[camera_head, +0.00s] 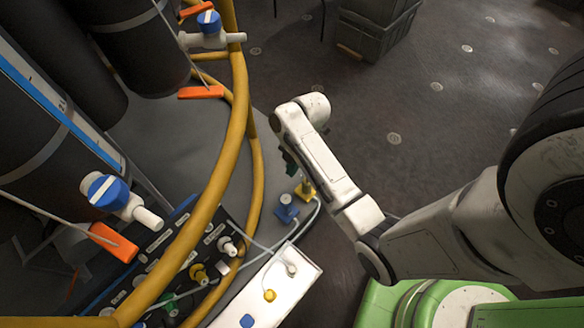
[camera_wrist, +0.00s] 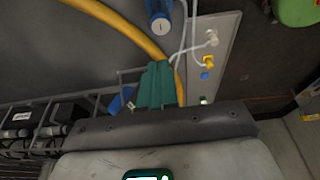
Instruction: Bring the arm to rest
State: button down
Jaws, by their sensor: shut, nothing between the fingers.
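My white arm (camera_head: 325,165) reaches from the right side of the head view toward the middle, over the floor beside the yellow rail. My gripper (camera_wrist: 155,70) shows in the wrist view as two green fingers side by side, shut with nothing between them. In the head view only a small dark green part of my gripper (camera_head: 290,162) shows at the left of the white wrist; its fingertips are mostly hidden there.
A curved yellow rail (camera_head: 237,110) stands left of my arm, with dark cylinders and blue-handled valves (camera_head: 108,192) behind it. A white panel (camera_head: 262,298) with hoses, a blue connector (camera_head: 286,212) and a yellow connector (camera_head: 305,188) lie below. Open floor (camera_head: 430,110) is at upper right.

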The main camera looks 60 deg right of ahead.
dwell(0.3)
jog(key=s+a+r+m+h, duration=0.3)
jog(key=s+a+r+m, duration=0.5)
jog(key=a+m, duration=0.3)
jog(key=s+m, duration=0.1)
jog(key=m, duration=0.3)
jog(key=shift+s, duration=0.3)
